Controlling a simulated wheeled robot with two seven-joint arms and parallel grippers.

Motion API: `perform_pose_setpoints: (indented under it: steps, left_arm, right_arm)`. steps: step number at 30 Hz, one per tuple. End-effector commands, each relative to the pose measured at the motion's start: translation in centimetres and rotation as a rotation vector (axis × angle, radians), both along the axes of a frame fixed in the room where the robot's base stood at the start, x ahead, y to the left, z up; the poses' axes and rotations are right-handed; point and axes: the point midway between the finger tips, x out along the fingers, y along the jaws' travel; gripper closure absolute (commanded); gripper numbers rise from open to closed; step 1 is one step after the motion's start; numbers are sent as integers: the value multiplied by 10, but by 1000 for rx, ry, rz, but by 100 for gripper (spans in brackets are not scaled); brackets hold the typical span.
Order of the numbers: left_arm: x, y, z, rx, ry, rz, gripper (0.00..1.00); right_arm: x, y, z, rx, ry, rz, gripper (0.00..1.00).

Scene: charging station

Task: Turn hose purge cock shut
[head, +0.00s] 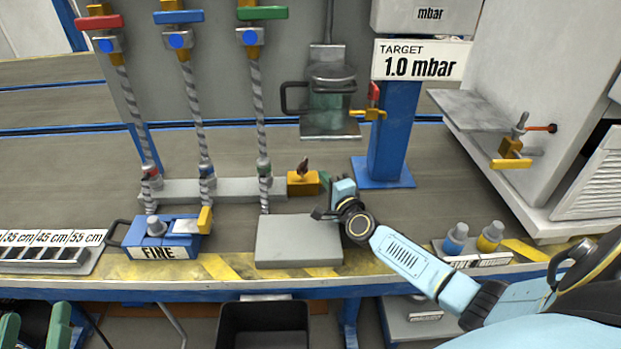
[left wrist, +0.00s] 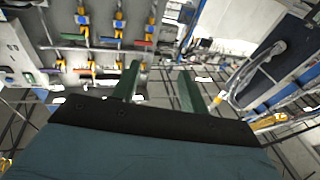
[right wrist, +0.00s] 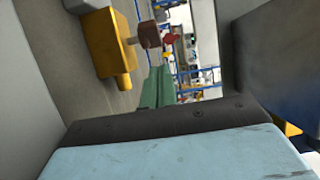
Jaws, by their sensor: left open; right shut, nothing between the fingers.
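A brass cock (head: 304,184) with a small dark brown handle (head: 303,167) sits at the right end of the grey manifold bar; I take it for the purge cock. The handle points up in the head view. My right gripper (head: 325,180) is just right of the cock, shut and empty. In the right wrist view the cock's brass body (right wrist: 103,45) and brown handle (right wrist: 150,36) lie beyond the shut green fingers (right wrist: 158,88), with no clear contact. My left gripper (head: 36,327) is open at the lower left, far from the cock; its spread fingers show in the left wrist view (left wrist: 158,85).
Three braided hoses (head: 193,105) hang left of the cock. A grey block (head: 298,240) stands in front of it, and a blue post (head: 393,140) behind right. A FINE box (head: 160,240) is left.

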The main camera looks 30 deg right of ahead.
Motion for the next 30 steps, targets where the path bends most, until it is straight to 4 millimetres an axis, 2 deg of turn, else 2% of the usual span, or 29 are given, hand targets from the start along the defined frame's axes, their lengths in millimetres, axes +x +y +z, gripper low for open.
perform_pose_setpoints:
  steps: [2, 6, 12, 26, 30]
  left_arm:
    - [-2, -2, 10, -22, -69, -5, 56]
    - [-5, -3, 22, -44, -136, -10, 56]
    - [-9, -3, 33, -66, -203, -14, 56]
    - [-9, -3, 34, -65, -203, -14, 56]
    - [-6, -2, 24, -45, -141, -8, 56]
  right_arm:
    - [9, -1, -1, 0, -1, 0, 100]
    - [27, 13, 0, 3, -1, 1, 100]
    - [38, 22, 0, 1, 0, 1, 100]
    - [38, 22, 0, 0, 0, -3, 100]
    - [36, 19, 1, 0, 1, -21, 100]
